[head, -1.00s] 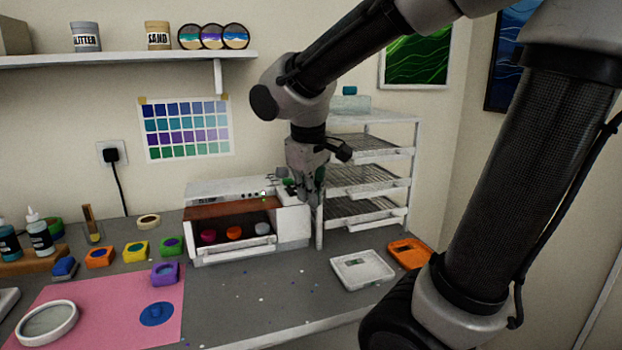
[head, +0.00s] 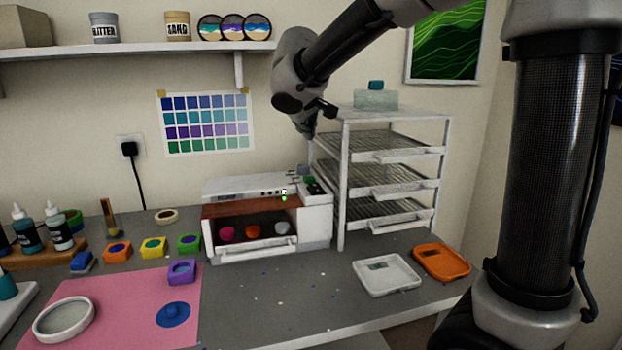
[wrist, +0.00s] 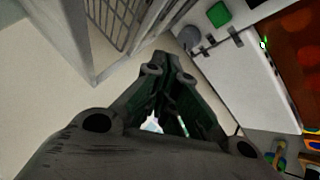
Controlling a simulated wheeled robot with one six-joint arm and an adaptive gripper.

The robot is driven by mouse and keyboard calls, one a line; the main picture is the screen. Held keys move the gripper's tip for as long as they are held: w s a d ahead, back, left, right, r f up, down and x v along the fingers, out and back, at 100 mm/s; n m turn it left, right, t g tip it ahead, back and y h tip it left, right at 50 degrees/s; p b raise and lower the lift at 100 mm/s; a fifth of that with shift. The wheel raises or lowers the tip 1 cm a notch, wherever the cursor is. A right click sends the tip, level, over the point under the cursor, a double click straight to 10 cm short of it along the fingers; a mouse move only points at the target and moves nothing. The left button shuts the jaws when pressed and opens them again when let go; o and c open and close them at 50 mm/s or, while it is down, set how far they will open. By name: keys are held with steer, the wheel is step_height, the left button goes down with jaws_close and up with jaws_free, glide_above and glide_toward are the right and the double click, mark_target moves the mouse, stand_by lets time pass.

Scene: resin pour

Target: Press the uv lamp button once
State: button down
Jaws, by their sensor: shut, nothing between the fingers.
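The UV lamp (head: 318,228) is a white box on the bench with a raised red-brown window and an open front. Pink, orange and pale pieces sit inside. A green button (head: 309,180) is on its top right; it also shows in the wrist view (wrist: 219,14). A small green light (head: 284,193) glows on the lamp's front panel. My gripper (head: 306,132) is above and behind the button, clear of it, partly hidden by my wrist. In the wrist view its fingers (wrist: 168,60) are closed together and empty.
A white wire rack (head: 342,190) stands close to the lamp's right, with a glass container (head: 376,97) on top. A white tray (head: 386,275) and an orange tray (head: 441,262) lie front right. Bottles and coloured moulds stand left. The bench before the lamp is mostly clear.

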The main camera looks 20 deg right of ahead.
mark_target(309, 179)
steer(key=shift+f, duration=4.45)
steer(key=shift+f, duration=0.4)
steer(key=shift+f, duration=0.4)
steer(key=shift+r, duration=0.85)
